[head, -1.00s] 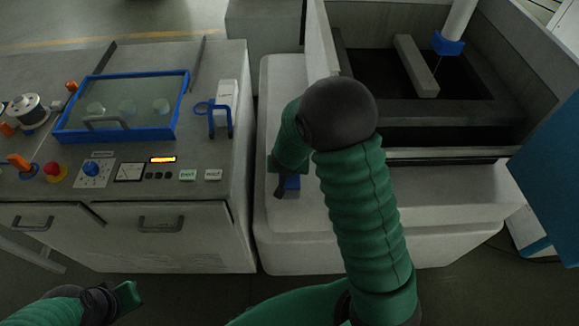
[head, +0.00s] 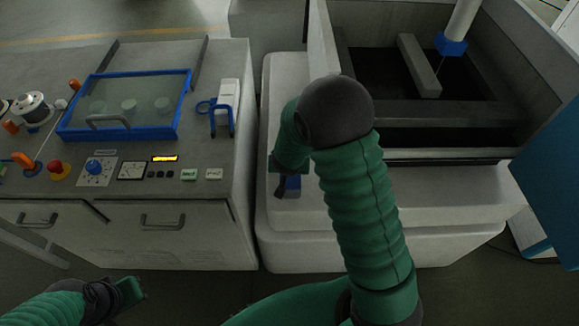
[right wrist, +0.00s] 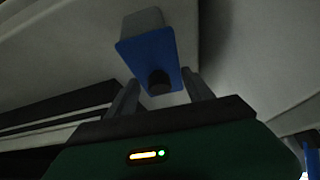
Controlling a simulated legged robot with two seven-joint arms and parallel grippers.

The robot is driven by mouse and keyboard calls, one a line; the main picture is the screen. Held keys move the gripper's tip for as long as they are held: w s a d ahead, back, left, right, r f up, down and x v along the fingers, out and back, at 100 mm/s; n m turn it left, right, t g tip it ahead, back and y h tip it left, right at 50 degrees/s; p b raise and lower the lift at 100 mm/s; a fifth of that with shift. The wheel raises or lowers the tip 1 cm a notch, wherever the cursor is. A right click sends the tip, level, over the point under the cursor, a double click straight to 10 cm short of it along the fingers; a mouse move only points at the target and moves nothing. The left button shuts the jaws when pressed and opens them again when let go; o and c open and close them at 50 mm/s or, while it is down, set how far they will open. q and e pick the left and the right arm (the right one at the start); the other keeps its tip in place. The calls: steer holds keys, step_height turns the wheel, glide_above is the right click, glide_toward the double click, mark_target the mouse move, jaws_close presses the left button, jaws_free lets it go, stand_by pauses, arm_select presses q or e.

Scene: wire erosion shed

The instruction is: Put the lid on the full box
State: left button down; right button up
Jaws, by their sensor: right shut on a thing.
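A blue lid (right wrist: 150,52) with a black knob (right wrist: 158,82) is between the fingers of my right gripper (right wrist: 160,88) in the right wrist view. The gripper is shut on the lid. A small grey box (right wrist: 143,20) shows just beyond the lid; I cannot tell whether they touch.
The console (head: 215,140) at left carries a blue-framed glass cover (head: 125,105), a blue bracket (head: 221,120), knobs and buttons. The machine tank (head: 440,115) with a raised rim stands at right. The pale ledge (head: 285,235) in front of it is largely clear.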

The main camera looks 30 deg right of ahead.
steer(key=shift+d+f, duration=0.1)
steer(key=shift+f, duration=0.3)
steer(key=o, duration=1.8)
steer(key=shift+c, duration=0.2)
steer(key=s+a+r+n+y+p, duration=0.1)
steer(key=s+a+r+y+p, duration=0.15)
steer(key=a+r+p, duration=0.45)
steer(key=s+a+r+n+y+p, duration=0.1)
steer(key=s+a+r+n+p, duration=0.2)
steer(key=r, duration=0.7)
steer(key=s+a+r+n+g, duration=0.1)
steer(key=s+r+n+g, duration=0.1)
steer(key=s, duration=0.8)
steer(key=shift+s+a+n, duration=0.15)
steer(key=shift+s+n, duration=0.1)
steer(key=shift+n, duration=0.35)
